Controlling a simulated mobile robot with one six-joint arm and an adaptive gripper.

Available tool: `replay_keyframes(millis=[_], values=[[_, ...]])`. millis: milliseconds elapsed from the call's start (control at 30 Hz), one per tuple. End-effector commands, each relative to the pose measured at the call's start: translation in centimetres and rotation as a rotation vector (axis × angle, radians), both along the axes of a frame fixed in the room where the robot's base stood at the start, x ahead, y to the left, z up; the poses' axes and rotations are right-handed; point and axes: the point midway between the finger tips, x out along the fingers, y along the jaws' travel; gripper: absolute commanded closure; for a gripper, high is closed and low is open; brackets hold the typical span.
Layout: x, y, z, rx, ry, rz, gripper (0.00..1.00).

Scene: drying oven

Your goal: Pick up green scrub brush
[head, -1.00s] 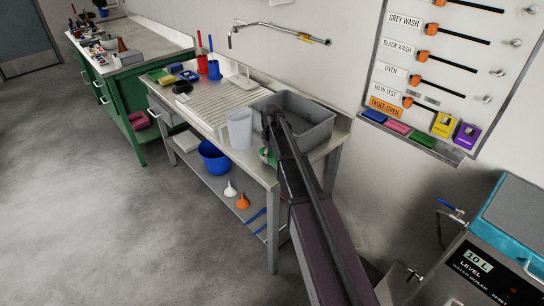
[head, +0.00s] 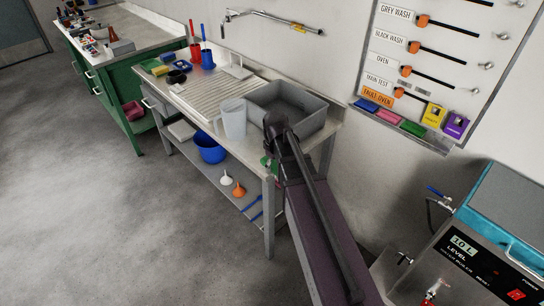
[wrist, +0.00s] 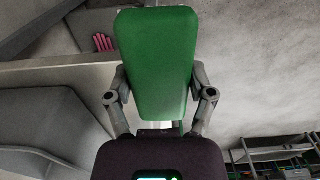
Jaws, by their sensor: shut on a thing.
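The green scrub brush (wrist: 154,62) fills the middle of the wrist view, a green block seen close up. My gripper (wrist: 160,98) is shut on it, with one finger at each side of the block. The fingertips are partly hidden by the brush. In the head view a small piece of green (head: 266,162) shows beside the end of my arm, at the front edge of the bench. My arm hides most of the brush and the gripper there.
The steel bench (head: 250,158) has a grey basin (head: 318,118) and a white jug (head: 233,120) close to my arm. A blue bucket (head: 209,148) and two funnels stand on the lower shelf. The floor (head: 110,220) in front is clear. A water boiler (head: 480,255) stands at right.

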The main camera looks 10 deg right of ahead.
Motion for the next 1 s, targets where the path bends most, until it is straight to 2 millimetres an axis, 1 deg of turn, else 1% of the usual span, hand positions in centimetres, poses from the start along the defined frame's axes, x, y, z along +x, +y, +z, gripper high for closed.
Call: replay_keyframes(millis=[33,233,800,833,867,900,933,967,1000], values=[[-0.74,0.00,0.09,0.000,0.000,0.000,0.80],[-1.58,0.00,0.16,0.000,0.000,0.000,0.80],[-1.60,0.01,0.15,0.000,0.000,0.000,0.80],[-1.60,0.01,0.15,0.000,0.000,0.000,0.36],[-1.60,0.01,0.15,0.000,0.000,0.000,0.45],[-1.60,0.01,0.15,0.000,0.000,0.000,0.56],[-1.60,0.01,0.15,0.000,0.000,0.000,0.65],[-1.60,0.01,0.15,0.000,0.000,0.000,0.68],[-1.60,0.01,0.16,0.000,0.000,0.000,0.68]])
